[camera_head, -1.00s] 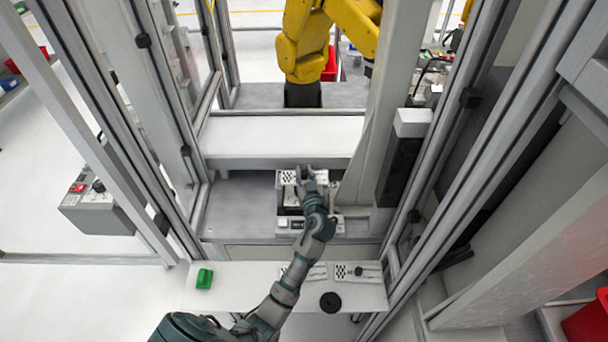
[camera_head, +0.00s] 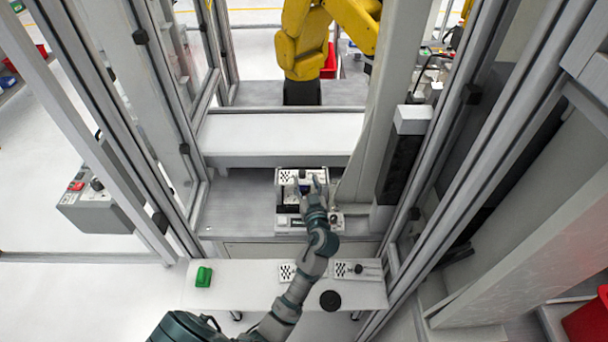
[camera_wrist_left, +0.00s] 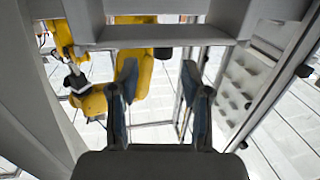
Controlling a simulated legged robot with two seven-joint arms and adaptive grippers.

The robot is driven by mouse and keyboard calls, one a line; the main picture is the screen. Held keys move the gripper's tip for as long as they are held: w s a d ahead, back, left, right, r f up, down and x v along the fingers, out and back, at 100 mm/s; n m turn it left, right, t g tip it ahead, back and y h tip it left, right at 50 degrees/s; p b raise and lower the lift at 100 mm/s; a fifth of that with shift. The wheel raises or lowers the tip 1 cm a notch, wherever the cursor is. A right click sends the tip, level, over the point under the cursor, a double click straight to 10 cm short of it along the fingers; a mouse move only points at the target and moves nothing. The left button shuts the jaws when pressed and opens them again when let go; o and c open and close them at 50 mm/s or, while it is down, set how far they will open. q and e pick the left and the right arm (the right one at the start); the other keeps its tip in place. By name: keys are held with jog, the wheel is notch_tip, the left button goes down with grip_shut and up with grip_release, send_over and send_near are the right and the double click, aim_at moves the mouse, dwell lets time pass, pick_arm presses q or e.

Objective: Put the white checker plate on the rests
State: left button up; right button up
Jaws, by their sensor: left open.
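A white checker plate (camera_head: 289,176) with black squares lies on top of the back of a fixture (camera_head: 289,223) inside the cell; the rests under it are hidden. My left gripper (camera_head: 310,183) is open, at the plate's front right edge. I cannot tell whether its fingers touch the plate. In the left wrist view the fingers of the left gripper (camera_wrist_left: 159,70) are spread with nothing between them, and the plate does not show. Two more white checker plates lie on the front table, one (camera_head: 285,269) partly behind my forearm, the other (camera_head: 345,269) to its right. My right gripper is not in view.
The front table (camera_head: 235,285) also carries a green block (camera_head: 204,277) and a black disc (camera_head: 330,301). Frame posts (camera_head: 400,215) flank the opening. A white beam (camera_head: 275,135) crosses behind the fixture, with a yellow robot arm (camera_head: 302,50) beyond. The cell floor left of the fixture is clear.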

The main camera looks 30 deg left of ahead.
pick_arm(q)
jog(key=v, duration=0.6)
jog(key=shift+s+b, duration=0.35)
jog(key=shift+s, duration=0.05)
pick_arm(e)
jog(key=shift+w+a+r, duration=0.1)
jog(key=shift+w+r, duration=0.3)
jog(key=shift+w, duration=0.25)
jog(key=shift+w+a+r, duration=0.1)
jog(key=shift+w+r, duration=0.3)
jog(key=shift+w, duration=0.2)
pick_arm(q)
jog(key=shift+d, duration=0.15)
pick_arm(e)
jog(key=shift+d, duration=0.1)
